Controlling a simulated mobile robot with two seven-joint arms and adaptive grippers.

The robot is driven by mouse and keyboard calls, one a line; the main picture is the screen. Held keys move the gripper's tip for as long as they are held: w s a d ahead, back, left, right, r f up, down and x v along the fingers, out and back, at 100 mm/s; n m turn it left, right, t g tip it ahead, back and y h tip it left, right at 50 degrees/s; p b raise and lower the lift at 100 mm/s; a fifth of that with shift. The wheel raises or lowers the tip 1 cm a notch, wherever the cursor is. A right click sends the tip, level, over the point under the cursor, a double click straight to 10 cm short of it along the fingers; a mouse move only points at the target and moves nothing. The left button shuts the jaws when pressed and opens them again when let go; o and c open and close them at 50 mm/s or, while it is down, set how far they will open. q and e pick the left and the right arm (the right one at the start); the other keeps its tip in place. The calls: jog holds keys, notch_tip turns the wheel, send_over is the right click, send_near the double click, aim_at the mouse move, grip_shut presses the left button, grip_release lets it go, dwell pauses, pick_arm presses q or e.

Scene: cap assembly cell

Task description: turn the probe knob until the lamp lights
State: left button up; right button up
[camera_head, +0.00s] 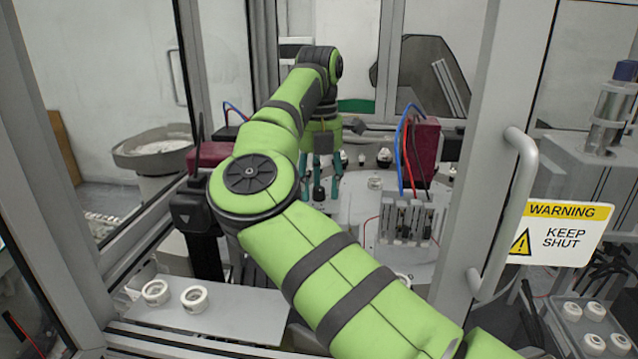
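My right gripper (322,192) hangs fingers-down over the round grey table, at the far end of my green arm. Its teal fingers stand apart, with gaps between them. A small dark part (319,194) shows low between the fingers; it may be the probe knob, but it is too small to be sure. I cannot tell whether the fingers touch it. I cannot make out a lamp or whether one is lit. My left gripper is not in view.
A dark red block (424,150) with blue and red cables stands right of the gripper. Two white rings (194,299) lie on a grey plate at the front left. The door frame with its handle (510,215) and warning sign (559,233) stands close at the right.

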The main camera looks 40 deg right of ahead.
aim_at(319, 188)
notch_tip(319, 188, up, 12)
dwell(0.6)
dwell(1.2)
